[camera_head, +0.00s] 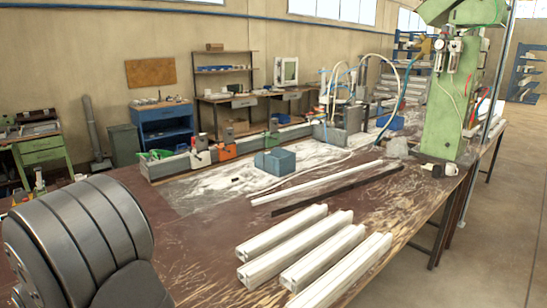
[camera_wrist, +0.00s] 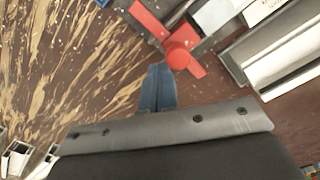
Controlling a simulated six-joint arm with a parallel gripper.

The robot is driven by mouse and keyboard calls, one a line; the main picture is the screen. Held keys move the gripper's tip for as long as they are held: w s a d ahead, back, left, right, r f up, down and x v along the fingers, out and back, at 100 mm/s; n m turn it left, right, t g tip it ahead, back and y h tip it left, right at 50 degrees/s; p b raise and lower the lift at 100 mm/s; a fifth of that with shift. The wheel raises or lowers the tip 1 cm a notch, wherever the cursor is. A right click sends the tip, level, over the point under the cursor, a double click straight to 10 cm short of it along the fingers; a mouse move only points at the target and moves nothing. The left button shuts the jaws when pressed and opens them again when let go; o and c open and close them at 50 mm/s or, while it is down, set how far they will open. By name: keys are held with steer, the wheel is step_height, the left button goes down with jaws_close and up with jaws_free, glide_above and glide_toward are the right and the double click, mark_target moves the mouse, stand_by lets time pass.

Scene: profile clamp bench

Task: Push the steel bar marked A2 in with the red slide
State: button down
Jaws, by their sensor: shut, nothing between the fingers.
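In the wrist view a red slide with a round knob (camera_wrist: 181,58) lies just beyond my fingertips, at upper centre. My gripper (camera_wrist: 159,72) has its two blue fingers together, empty, with the tips close to the knob; I cannot tell whether they touch. A silver-grey bar (camera_wrist: 214,16) runs up and right from beside the red part. I cannot read an A2 mark on it. In the head view small red and orange parts (camera_head: 226,152) sit along the bench fixture; I cannot tell which is the slide. My gripper is outside that view.
White profiles (camera_head: 281,232) lie at the bench's front right. A long white strip (camera_head: 315,183) and a black strip (camera_head: 338,190) lie behind them. A blue block (camera_head: 275,161) stands mid-bench. A pale channelled profile (camera_wrist: 285,55) fills the wrist view's right.

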steer(key=shift+s+a, duration=3.7)
steer(key=shift+a, duration=0.05)
steer(key=shift+s+a, duration=0.4)
step_height(320, 180, up, 7)
steer(key=shift+w+d, duration=0.45)
stand_by(0.5)
steer(key=f, duration=0.4)
steer(key=s+a+f, duration=0.1)
steer(key=f, duration=0.2)
steer(key=shift+d, duration=0.1)
steer(key=shift+w+r, duration=0.1)
stand_by(0.3)
